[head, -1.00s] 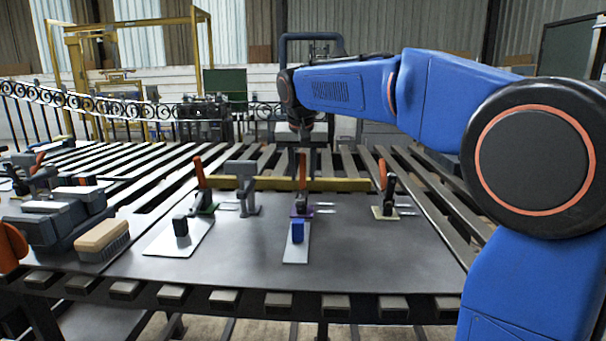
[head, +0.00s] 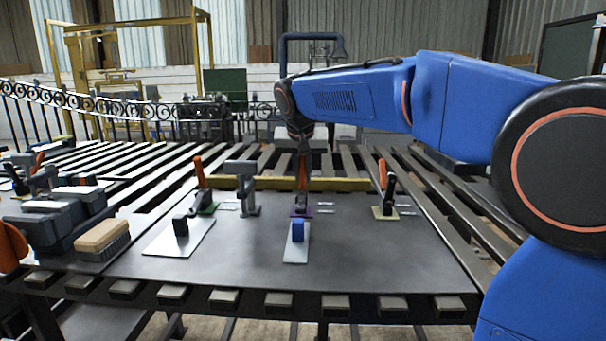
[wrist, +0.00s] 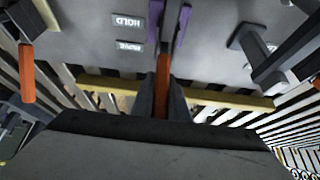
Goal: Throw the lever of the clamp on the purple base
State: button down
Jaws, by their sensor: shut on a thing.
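The clamp on the purple base (head: 301,212) stands near the back of the dark plate in the head view. Its orange lever (head: 303,172) points upright. My gripper (wrist: 162,100) is shut on this orange lever, which shows as a strip between the two dark fingers in the wrist view (wrist: 162,88). In the head view my gripper (head: 306,155) comes down from above onto the lever's upper part. The purple base also shows at the top of the wrist view (wrist: 153,22). The lever's top is hidden by the gripper.
A green-base clamp (head: 200,185) and a grey post fixture (head: 242,188) stand left; a yellow-base clamp (head: 387,190) stands right. A blue block (head: 298,231), dark block (head: 181,227) and brush (head: 102,238) lie in front. HOLD and MOVE labels (wrist: 128,33) sit beside the purple base.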

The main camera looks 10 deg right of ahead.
jog(key=shift+s+a+r+t+h, duration=0.2)
jog(key=shift+s+t, duration=0.25)
jog(key=shift+t, duration=0.3)
jog(key=shift+s+a+f+t+h, duration=0.1)
jog(key=shift+s+t+h, duration=0.3)
jog(key=shift+t, duration=0.35)
jog(key=c, duration=1.7)
grip_release()
jog(key=shift+s, duration=0.1)
jog(key=shift+r, duration=0.1)
jog(key=v, duration=1.7)
jog(key=shift+s+d, duration=0.1)
jog(key=shift+s, duration=0.05)
jog(key=shift+s, duration=0.1)
